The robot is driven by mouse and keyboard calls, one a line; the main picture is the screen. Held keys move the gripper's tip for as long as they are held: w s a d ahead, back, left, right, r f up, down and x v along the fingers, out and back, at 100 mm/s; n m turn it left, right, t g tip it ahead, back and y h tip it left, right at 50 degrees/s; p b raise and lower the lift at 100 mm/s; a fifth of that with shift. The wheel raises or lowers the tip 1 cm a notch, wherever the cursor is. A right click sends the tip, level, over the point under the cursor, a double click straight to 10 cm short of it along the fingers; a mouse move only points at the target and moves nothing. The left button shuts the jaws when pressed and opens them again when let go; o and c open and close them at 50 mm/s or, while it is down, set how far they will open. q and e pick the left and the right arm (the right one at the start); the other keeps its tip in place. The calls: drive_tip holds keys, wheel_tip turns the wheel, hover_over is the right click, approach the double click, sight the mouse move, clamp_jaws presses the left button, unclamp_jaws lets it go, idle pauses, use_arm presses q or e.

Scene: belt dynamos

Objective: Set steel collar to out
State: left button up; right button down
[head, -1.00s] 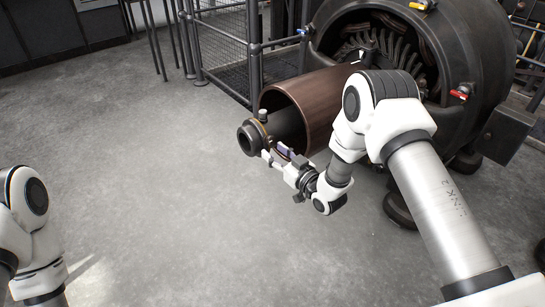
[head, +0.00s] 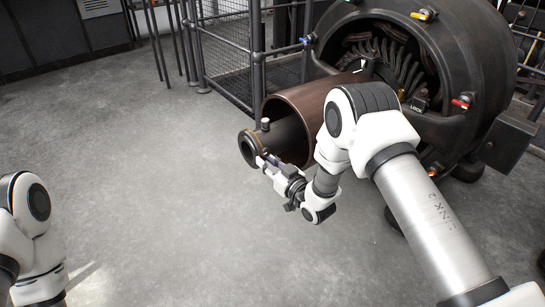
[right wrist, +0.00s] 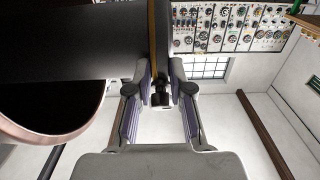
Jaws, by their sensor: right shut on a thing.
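The steel collar (head: 259,139) appears to be the ring near the free end of the dark shaft (head: 287,131) that sticks out of the brown drum. A small pale-topped knob (head: 265,124) stands on its upper side. My right gripper (head: 264,162) is at the underside of the ring. In the right wrist view, my right gripper (right wrist: 160,100) has its two fingers on either side of a small dark knob (right wrist: 160,93) under a brass-coloured band (right wrist: 153,40), and is shut on it. My left gripper is out of view.
The brown drum (head: 305,100) and the big dark machine housing (head: 480,60) lie behind my right arm, with coloured levers and a LOCK label (head: 416,107). A mesh fence (head: 228,45) stands behind. The floor (head: 150,170) at left is clear.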

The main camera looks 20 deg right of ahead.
drive_tip(key=c, duration=1)
unclamp_jaws()
drive_tip(key=shift+c, duration=0.2)
drive_tip(key=shift+s+d, duration=0.1)
drive_tip(key=v, duration=1.1)
drive_tip(key=shift+s, duration=0.35)
drive_tip(key=shift+d, duration=0.1)
